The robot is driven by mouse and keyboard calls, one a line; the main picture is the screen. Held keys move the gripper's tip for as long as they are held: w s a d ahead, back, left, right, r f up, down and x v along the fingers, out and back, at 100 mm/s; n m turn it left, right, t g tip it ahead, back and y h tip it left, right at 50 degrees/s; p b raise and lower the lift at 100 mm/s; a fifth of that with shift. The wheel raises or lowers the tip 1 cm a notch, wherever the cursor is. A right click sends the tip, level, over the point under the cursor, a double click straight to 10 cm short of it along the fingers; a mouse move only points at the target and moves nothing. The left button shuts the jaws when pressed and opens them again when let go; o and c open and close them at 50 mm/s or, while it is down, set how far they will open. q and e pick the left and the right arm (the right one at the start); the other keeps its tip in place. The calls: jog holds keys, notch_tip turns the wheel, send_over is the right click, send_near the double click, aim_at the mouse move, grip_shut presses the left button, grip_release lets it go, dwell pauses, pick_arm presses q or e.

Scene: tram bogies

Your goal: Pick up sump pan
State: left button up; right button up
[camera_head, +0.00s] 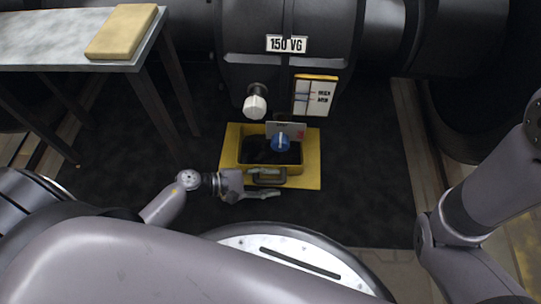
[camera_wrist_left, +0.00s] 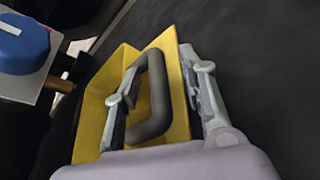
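The yellow sump pan (camera_head: 292,169) stands on the dark floor below the machine, with a dark inside. A dark loop handle (camera_wrist_left: 157,98) sits on its near side. My left gripper (camera_head: 268,184) is at this near side, and in the left wrist view its fingers (camera_wrist_left: 165,72) are spread. The handle lies between the two fingers, with a visible gap on the right finger's side; whether the left finger touches it I cannot tell. The pan's yellow wall (camera_wrist_left: 103,92) also shows in the left wrist view. My right arm is at the right, its gripper out of view.
A blue knob (camera_head: 281,142) on a small grey block is over the pan. A white-tipped fitting (camera_head: 255,103) and a label board (camera_head: 314,96) hang from the dark machine (camera_head: 245,65). A grey table (camera_head: 45,42) with a tan block (camera_head: 123,30) stands at left. Floor right of the pan is clear.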

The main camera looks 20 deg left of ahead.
pick_arm(q)
jog(key=shift+c, duration=0.5)
grip_shut()
